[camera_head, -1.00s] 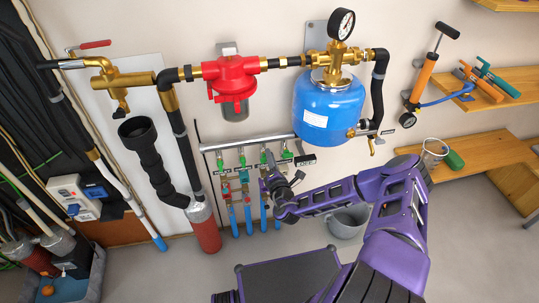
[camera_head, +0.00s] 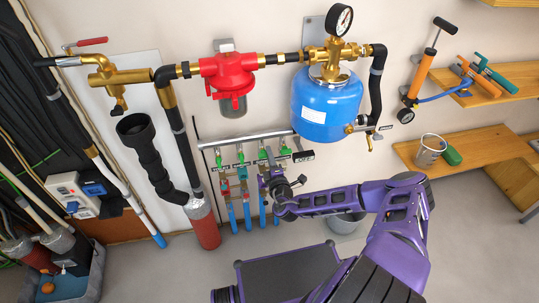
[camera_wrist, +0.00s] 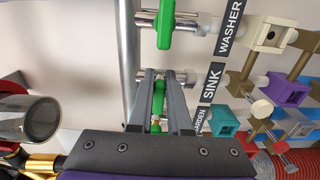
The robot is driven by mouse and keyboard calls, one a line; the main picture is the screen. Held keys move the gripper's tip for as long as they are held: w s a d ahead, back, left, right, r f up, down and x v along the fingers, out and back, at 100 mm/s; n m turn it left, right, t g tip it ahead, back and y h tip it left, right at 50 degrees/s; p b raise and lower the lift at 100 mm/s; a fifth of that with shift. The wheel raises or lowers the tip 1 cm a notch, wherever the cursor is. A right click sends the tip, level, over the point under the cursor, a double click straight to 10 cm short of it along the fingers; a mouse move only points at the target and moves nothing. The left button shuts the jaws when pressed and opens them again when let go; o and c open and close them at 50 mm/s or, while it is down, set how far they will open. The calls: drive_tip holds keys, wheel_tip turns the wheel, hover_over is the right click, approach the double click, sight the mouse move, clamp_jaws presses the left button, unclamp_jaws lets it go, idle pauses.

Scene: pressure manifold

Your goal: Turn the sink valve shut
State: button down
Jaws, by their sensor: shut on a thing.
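The sink valve's green handle (camera_wrist: 158,98) is between my gripper's two grey fingers in the wrist view. The black SINK label (camera_wrist: 212,84) is just right of them. My gripper (camera_wrist: 160,78) is shut on this handle, whose lower part is partly covered by the gripper body. The handle looks lengthwise along the grey rail in the picture. In the head view my gripper (camera_head: 264,178) is at the row of small valves under the manifold rail (camera_head: 245,139), where my arm hides the grip.
The green washer valve handle (camera_wrist: 165,24) is close above my fingers; the GARDEN label (camera_wrist: 201,121) is below. Blue pipes (camera_head: 232,215) hang under the valves. A blue tank (camera_head: 327,105), red filter (camera_head: 230,75) and grey bucket (camera_head: 345,222) are nearby.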

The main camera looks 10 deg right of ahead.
drive_tip(key=shift+a, duration=0.1)
drive_tip(key=c, duration=0.9)
unclamp_jaws()
drive_tip(key=shift+o, duration=0.2)
drive_tip(key=shift+s, duration=0.1)
drive_tip(key=s+p, duration=0.1)
drive_tip(key=s, duration=1.6)
drive_tip(key=shift+s, duration=0.15)
